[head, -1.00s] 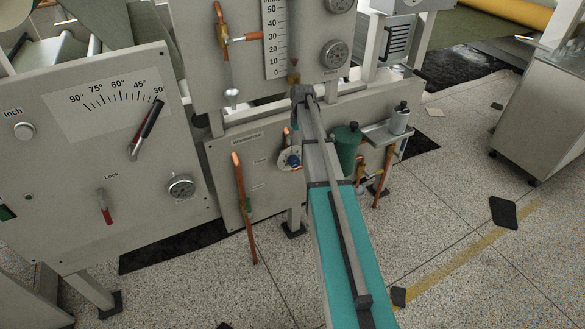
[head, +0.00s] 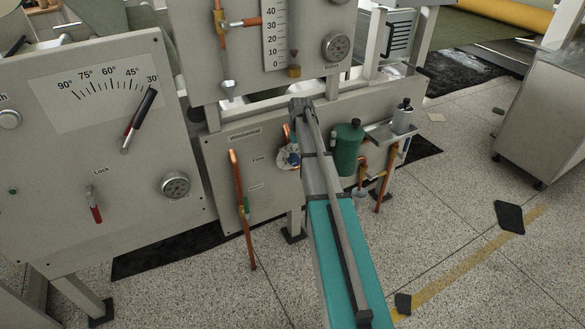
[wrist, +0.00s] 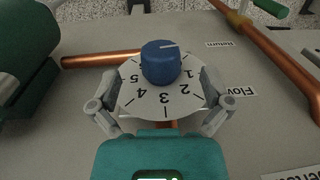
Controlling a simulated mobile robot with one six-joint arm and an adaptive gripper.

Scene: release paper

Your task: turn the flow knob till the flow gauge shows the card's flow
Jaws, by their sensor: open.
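The flow knob (wrist: 161,62) is a blue cylinder with a white line on top, pointing right in the wrist view. In the head view the knob (head: 293,158) shows just left of my arm, which hides part of the dial and the gripper. I cannot make out a flow gauge reading or a card for certain.
Copper pipes run left (head: 240,200) and right (head: 386,180) of the knob. A green canister (head: 347,150) stands right of my arm. An upright scale (head: 275,35) and an angle dial panel (head: 100,90) are above and left.

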